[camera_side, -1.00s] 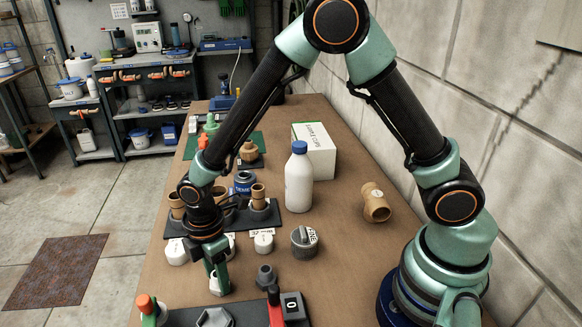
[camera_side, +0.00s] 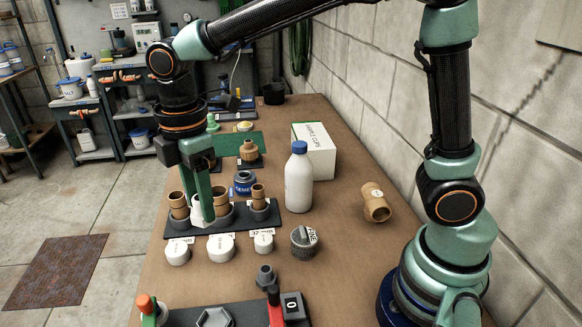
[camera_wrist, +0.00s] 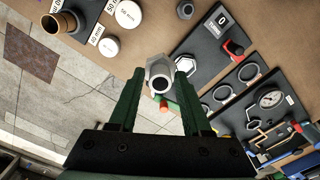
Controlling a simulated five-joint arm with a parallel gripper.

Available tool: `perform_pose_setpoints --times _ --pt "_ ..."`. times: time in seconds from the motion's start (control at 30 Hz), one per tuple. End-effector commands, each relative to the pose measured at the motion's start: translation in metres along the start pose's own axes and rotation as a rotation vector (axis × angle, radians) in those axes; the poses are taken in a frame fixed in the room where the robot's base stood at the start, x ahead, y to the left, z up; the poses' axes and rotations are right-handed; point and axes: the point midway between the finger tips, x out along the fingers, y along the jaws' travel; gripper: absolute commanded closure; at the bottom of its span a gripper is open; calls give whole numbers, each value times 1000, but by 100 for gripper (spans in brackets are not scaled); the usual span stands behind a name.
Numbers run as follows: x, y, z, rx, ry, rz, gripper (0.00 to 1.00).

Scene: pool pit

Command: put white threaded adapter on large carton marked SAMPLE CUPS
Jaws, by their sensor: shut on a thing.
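The white threaded adapter (camera_wrist: 159,72) is between the two green fingers of my gripper (camera_wrist: 159,90), its open round end facing the wrist camera. In the side view, my gripper (camera_side: 203,203) points down on the left of the table, shut on the adapter (camera_side: 197,211), which is partly hidden by the fingers. It appears in front of or above the black rack with brown fittings; its exact height is unclear. The large white carton (camera_side: 318,158) with printing on its side stands further back and to the right, its top bare.
A white bottle with a blue cap (camera_side: 299,182) stands just in front of the carton. The black rack (camera_side: 238,223) holds brown fittings. Several white caps (camera_side: 220,247) lie before it. A brown tee (camera_side: 375,203) lies at right.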

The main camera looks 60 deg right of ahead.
Motion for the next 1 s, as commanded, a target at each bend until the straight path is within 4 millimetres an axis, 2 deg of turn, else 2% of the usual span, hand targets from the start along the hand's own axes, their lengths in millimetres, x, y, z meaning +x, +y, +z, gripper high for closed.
perform_pose_setpoints --times 0.17,0.27,0.37,0.5,0.57,0.7,0.87,1.0 --pt "-15 20 13 31 1 2 100" --pt "-25 47 34 73 1 1 100" --pt "-37 80 66 126 1 2 100" --pt "-55 120 121 200 1 1 100" --pt "-62 134 146 231 0 1 100" --pt "-77 158 210 302 0 0 100" --pt "-92 171 286 382 0 0 100" --pt "-104 170 351 446 0 -2 100"
